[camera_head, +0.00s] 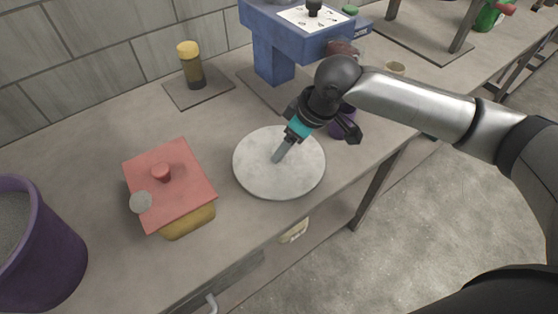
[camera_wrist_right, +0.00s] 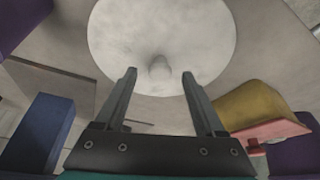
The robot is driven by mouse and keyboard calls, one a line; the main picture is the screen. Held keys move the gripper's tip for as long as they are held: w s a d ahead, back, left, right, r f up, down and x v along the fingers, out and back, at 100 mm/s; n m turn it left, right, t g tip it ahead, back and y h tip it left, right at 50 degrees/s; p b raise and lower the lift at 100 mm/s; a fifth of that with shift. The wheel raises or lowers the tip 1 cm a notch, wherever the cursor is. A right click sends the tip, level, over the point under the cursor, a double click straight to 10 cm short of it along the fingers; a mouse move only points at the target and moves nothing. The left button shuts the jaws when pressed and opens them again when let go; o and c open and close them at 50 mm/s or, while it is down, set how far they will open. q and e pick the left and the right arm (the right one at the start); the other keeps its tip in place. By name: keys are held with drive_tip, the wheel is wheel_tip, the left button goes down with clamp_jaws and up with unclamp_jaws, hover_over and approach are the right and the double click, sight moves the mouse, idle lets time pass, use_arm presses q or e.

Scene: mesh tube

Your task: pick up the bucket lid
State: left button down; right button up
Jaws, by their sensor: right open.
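The bucket lid (camera_head: 258,172) is a round, pale grey-white disc lying on the workbench near its front edge. My right gripper (camera_head: 279,158) is over the lid and hides its middle in the head view. In the right wrist view the lid (camera_wrist_right: 155,28) fills the upper middle, with a small round knob (camera_wrist_right: 160,67) at its centre. The open fingers of my right gripper (camera_wrist_right: 159,75) point at the knob, one to each side, with nothing held. I cannot tell how far the fingertips are from it. My left gripper is not in view.
A purple bucket (camera_head: 55,262) stands at the far left. A yellow box with a red lid (camera_head: 180,190) is left of the disc. A blue machine (camera_head: 285,38) and a yellow-capped jar (camera_head: 191,66) stand behind. Bench space between box and jar is clear.

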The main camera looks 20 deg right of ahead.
drive_tip(key=x, duration=0.2)
drive_tip(key=shift+w+a+f+b, duration=0.2)
drive_tip(key=shift+a+f+b, duration=0.05)
drive_tip(key=shift+f+b, duration=0.1)
drive_tip(key=shift+f, duration=0.15)
drive_tip(key=shift+c, duration=0.2)
drive_tip(key=c, duration=0.6)
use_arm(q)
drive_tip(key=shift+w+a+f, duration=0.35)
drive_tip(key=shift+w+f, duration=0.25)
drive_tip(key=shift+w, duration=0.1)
use_arm(e)
clamp_jaws()
